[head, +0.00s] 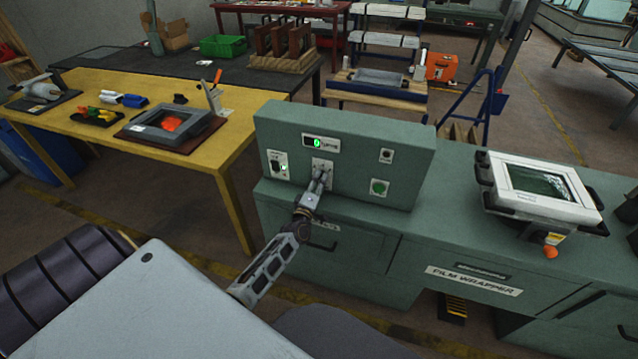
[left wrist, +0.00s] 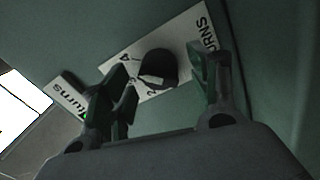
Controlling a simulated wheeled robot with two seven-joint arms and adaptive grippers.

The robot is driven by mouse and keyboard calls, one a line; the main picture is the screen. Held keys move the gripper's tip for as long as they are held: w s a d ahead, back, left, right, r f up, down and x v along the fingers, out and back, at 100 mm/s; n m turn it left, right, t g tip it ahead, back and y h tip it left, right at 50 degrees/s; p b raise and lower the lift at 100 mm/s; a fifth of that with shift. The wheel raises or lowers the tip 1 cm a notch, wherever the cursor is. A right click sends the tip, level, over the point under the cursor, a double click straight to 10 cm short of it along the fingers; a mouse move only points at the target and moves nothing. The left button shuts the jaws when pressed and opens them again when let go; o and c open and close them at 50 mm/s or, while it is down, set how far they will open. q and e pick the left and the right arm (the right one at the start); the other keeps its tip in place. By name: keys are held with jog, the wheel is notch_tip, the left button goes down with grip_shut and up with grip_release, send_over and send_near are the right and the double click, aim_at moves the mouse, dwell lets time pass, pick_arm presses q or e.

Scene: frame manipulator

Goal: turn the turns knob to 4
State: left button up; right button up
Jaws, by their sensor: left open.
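The turns knob (left wrist: 160,66) is a dark round knob with a pale mark, on a white plate with the numbers 2, 3 and 4 and the word TURNS. The pale mark is on the side near the 2 and 3; its exact setting is hard to read. My left gripper (left wrist: 162,86) is open, with one finger on each side of the knob and no clear contact. In the head view my left gripper (head: 323,178) is at the white plate (head: 322,164) and largely hides the knob. The display (head: 319,143) above shows a green 0 beside the word turns.
The green control box (head: 410,158) also carries a small switch plate (head: 278,164) on the left, a green button (head: 379,187) and a dark round control (head: 386,155) on the right. A screen unit (head: 540,190) stands on the bench to the right. A yellow table (head: 215,160) is at left.

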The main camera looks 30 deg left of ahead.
pick_arm(q)
jog(key=v, duration=1.1)
pick_arm(e)
jog(key=shift+a, duration=0.1)
jog(key=shift+w, duration=0.1)
dwell(0.7)
